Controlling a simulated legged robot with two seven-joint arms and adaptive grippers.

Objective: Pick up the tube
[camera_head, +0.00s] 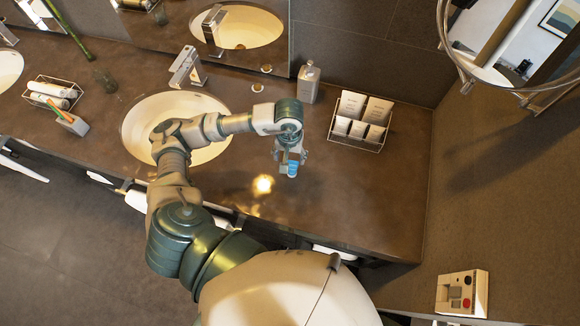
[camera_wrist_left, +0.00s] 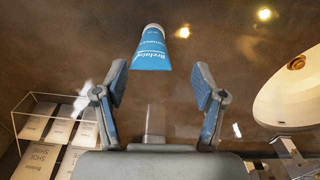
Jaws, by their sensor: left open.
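The tube is blue with a white end and white lettering; it shows in the head view (camera_head: 292,169) and near the top middle of the left wrist view (camera_wrist_left: 152,50). It is over or on the dark brown vanity counter (camera_head: 215,200); I cannot tell whether it touches the surface. My left gripper (camera_head: 290,157) is open, its two fingers spread to either side of the tube's near end in the wrist view (camera_wrist_left: 160,68). A gap shows between each finger and the tube. My right gripper is not in view.
A wire basket (camera_head: 358,146) of white packets stands right of the gripper, near the wall. A grey dispenser (camera_head: 309,84) stands behind. A round basin (camera_head: 135,125) and faucet (camera_head: 187,68) are left.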

